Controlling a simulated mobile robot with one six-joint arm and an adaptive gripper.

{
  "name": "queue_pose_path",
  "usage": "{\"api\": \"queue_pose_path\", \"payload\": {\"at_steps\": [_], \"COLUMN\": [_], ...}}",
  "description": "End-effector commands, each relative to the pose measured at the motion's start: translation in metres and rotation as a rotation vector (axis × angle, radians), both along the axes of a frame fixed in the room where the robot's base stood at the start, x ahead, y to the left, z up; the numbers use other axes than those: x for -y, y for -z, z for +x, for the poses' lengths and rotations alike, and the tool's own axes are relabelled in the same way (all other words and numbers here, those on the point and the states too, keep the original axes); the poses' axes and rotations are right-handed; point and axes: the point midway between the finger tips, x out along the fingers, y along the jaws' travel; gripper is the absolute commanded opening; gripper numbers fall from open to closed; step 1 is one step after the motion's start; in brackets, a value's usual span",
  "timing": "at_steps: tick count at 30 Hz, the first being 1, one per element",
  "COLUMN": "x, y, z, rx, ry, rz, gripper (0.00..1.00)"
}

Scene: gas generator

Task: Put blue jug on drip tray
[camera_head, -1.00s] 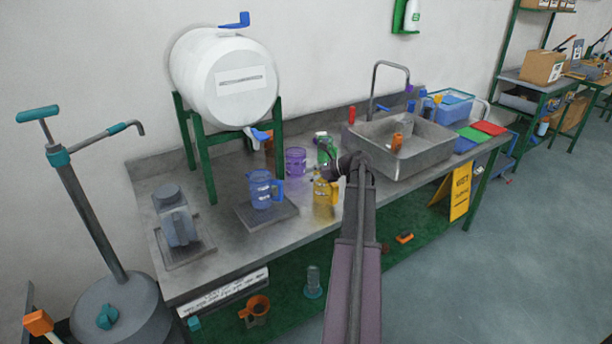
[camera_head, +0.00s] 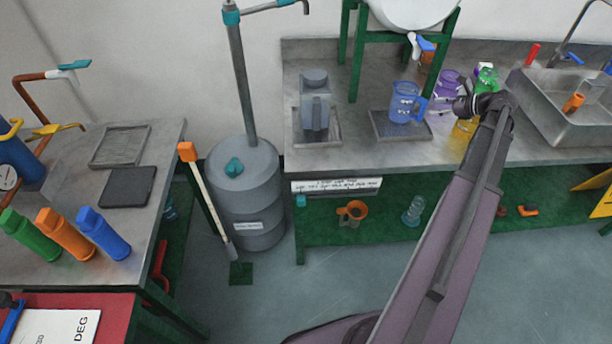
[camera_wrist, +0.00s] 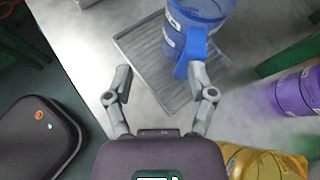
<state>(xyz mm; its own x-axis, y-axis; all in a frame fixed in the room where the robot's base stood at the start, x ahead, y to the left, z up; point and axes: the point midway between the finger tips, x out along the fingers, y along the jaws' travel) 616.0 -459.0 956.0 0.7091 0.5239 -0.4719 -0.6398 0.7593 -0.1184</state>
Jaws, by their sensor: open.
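The blue jug (camera_head: 403,103) is translucent with white labels and stands upright on a grey drip tray (camera_head: 385,130) beneath the white tank. In the wrist view the jug (camera_wrist: 195,22) is at the top, its handle (camera_wrist: 191,50) pointing towards my gripper (camera_wrist: 160,74). The drip tray (camera_wrist: 142,45) shows ridges under and left of the jug. My gripper is open and empty. In the wrist view its right fingertip appears close to the handle; I cannot tell whether they touch. In the head view my gripper (camera_head: 448,106) is right of the jug, partly hidden by my arm.
A purple jug (camera_wrist: 297,92) and yellow jug (camera_wrist: 262,166) stand close by on the right. A grey jug (camera_head: 315,100) stands on another tray left of the blue jug. An empty tray (camera_head: 121,146) lies on the left bench. Green legs (camera_head: 358,55) hold the tank (camera_head: 410,10).

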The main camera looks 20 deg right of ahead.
Motion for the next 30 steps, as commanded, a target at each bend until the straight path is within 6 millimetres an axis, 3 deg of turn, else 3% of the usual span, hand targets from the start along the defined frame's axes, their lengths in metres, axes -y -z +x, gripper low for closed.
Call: {"api": "queue_pose_path", "payload": {"at_steps": [1, 14, 21, 30], "x": [-0.021, -0.17, -0.247, -0.33], "y": [0.004, 0.043, 0.062, 0.081], "z": [0.004, 0.026, 0.02, -0.001], "rx": [-0.003, 0.012, 0.048, 0.116], "ry": [-0.043, -0.484, -0.771, -1.152], "rz": [-0.039, -0.43, -0.642, -0.881], "gripper": [0.72, 0.72, 0.72, 0.72]}}
